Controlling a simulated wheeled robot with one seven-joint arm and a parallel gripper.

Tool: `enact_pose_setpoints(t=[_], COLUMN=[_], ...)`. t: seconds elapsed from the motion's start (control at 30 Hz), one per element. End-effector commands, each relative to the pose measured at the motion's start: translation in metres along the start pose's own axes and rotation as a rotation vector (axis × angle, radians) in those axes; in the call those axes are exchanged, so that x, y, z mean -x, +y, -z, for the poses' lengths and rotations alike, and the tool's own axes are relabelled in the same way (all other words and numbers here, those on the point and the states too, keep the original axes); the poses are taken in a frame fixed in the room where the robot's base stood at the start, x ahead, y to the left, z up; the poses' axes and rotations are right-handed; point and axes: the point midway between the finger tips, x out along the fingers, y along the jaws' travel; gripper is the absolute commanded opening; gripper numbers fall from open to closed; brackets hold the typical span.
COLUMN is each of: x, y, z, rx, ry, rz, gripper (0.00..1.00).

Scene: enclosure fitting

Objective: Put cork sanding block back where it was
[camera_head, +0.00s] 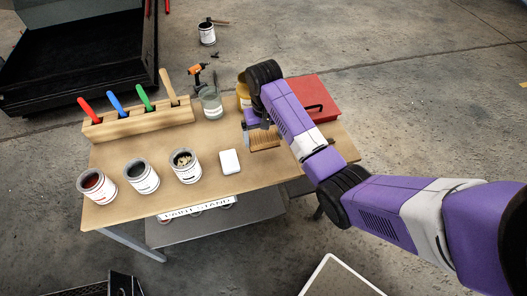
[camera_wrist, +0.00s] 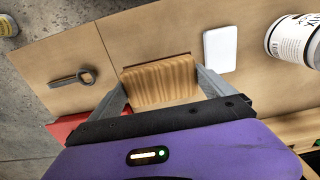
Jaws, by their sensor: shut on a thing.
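A brown block with darker streaks, which I take as the cork sanding block (camera_wrist: 160,84), sits between the two fingers of my gripper (camera_wrist: 162,88) in the wrist view. The fingers are shut on its two ends. In the head view the block (camera_head: 265,139) shows at the right part of the wooden table (camera_head: 200,139), beside my arm, which hides most of my gripper. A thin dark line lies along its far edge in the wrist view; I cannot tell whether the block touches the table.
A white slab (camera_head: 230,161) lies left of the block. Several paint cans, one here (camera_head: 185,166), line the front. A holder with coloured handles (camera_head: 138,122), a glass jar (camera_head: 211,104) and a red box (camera_head: 318,92) stand behind. A ring-ended metal tool (camera_wrist: 75,78) lies nearby.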

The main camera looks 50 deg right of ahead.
Motion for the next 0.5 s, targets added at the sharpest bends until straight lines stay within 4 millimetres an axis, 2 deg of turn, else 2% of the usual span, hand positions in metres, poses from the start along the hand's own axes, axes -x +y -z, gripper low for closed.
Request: enact_pose_setpoints(t=[0.1,0.37,0.5], x=[-0.023,-0.047,-0.066], y=[0.0,0.0,0.0], z=[-0.001,0.0,0.0], rx=[0.0,0.0,0.0], ry=[-0.002,0.0,-0.001], rz=[-0.001,0.0,-0.001], gripper=[0.49,0.49,0.49])
